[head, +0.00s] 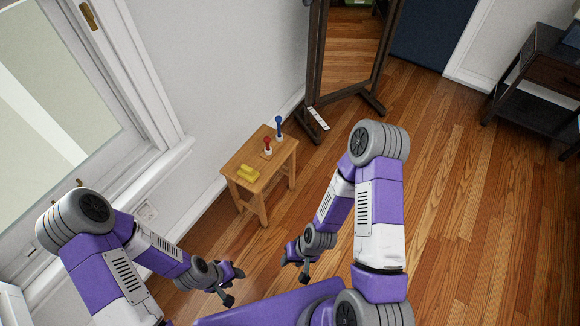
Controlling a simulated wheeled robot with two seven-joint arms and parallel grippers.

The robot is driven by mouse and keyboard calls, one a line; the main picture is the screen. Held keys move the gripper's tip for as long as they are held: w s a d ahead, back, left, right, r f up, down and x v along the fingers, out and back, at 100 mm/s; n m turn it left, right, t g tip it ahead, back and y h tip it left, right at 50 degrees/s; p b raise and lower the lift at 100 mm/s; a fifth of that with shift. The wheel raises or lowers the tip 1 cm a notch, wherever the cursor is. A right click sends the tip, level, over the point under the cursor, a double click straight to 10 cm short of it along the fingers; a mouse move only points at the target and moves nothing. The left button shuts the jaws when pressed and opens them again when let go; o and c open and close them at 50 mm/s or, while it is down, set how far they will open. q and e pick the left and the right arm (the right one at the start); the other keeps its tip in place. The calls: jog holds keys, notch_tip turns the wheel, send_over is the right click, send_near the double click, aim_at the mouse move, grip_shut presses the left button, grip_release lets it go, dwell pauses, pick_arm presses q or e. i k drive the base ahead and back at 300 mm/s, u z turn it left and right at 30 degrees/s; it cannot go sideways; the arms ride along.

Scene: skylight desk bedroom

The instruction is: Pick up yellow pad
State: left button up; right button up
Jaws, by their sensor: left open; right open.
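The yellow pad (248,173) lies on top of a small wooden stool (237,158), near its front left corner. It looks like a small yellow stack or block; its exact shape is too small to tell. My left gripper (234,286) is open and empty, below and a little left of the stool in the picture. My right gripper (294,271) is open and empty, below and right of the stool. Both grippers are apart from the pad.
A red-topped item (267,146) and a blue-topped item (279,128) stand upright on the stool behind the pad. A white wall and window (60,110) are on the left. A framed mirror (350,45) stands behind. Wooden floor (455,190) is clear at right.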

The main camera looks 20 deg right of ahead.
aim_at(245, 172)
jog(key=u, duration=0.45)
jog(key=k, duration=1.2)
jog(key=z, duration=0.6)
jog(key=i, duration=1.7)
jog(key=u, duration=0.55)
